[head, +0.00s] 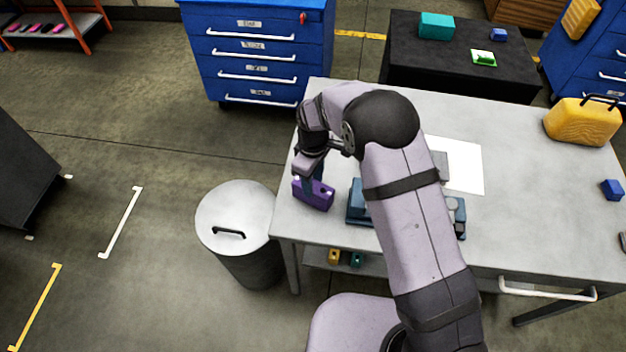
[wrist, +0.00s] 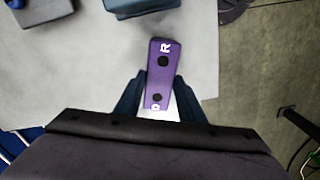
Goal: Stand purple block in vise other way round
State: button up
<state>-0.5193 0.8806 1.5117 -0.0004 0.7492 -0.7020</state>
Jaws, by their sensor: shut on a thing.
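The purple block (head: 314,194) is at the left end of the grey table in the head view, left of the blue vise (head: 356,204). My gripper (head: 313,184) is above the block with its fingers on it. In the wrist view the purple block (wrist: 160,75) lies between the two blue fingers of my gripper (wrist: 158,100). Its visible face has two dark holes, a white R at the far end and another white mark near the fingers. Part of the vise is hidden behind my arm. Whether the block touches the table I cannot tell.
A white sheet (head: 462,165) lies on the table behind my arm. A yellow case (head: 582,122) and a small blue block (head: 612,190) are at the right. A lidded grey bin (head: 238,225) stands on the floor left of the table. The table (head: 520,215) is clear at right centre.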

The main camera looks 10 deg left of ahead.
aim_at(314, 186)
jog(key=shift+f, duration=0.2)
jog(key=shift+f+b, duration=0.3)
jog(key=o, duration=1.4)
notch_tip(314, 186, up, 6)
jog(key=shift+f+b, duration=0.1)
jog(key=shift+b, duration=1.15)
jog(key=shift+r, duration=0.75)
jog(key=shift+d, duration=0.1)
